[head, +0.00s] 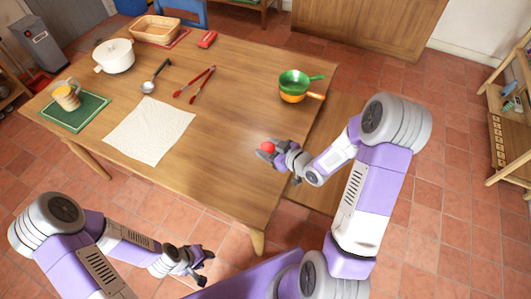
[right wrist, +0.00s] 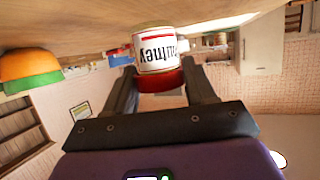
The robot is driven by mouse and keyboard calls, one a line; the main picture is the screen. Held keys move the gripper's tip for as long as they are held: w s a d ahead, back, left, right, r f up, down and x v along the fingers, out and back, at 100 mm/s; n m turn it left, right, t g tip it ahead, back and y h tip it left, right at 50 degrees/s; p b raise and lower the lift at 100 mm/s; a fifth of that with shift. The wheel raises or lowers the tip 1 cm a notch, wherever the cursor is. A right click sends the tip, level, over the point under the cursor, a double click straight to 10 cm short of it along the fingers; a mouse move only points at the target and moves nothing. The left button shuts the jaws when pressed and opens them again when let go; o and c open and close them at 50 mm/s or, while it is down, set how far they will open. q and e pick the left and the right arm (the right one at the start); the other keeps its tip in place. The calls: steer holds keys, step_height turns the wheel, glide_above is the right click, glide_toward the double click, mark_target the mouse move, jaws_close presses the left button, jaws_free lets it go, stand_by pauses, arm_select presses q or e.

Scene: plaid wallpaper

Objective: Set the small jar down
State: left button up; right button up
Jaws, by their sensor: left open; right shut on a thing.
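The small jar has a red lid (head: 267,147) and a white label with dark lettering ending in "utney" (right wrist: 156,50). My right gripper (head: 268,155) is shut on it near the table's right front part. In the right wrist view, which looks upside down, the fingers (right wrist: 160,78) sit either side of the red lid. The jar's base faces the wooden table (head: 225,150); I cannot tell whether it touches. In the head view the gripper hides most of the jar. My left gripper (head: 197,266) is open and empty, off the table's front edge.
Stacked green and orange pans (head: 295,85) stand beyond my right gripper. Tongs (head: 195,84), a ladle (head: 153,78), a white cloth (head: 150,130), a white pot (head: 114,56), a basket (head: 156,30) and a green mat (head: 85,116) lie further left.

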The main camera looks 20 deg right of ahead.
step_height(320, 180, down, 4)
steer(key=shift+f+b, duration=0.1)
steer(key=shift+b, duration=0.5)
steer(key=o, duration=1.2)
steer(key=shift+s+d+r, duration=0.1)
steer(key=shift+r, duration=0.2)
steer(key=p+v, duration=0.3)
steer(key=v, duration=0.8)
steer(key=shift+s, duration=0.4)
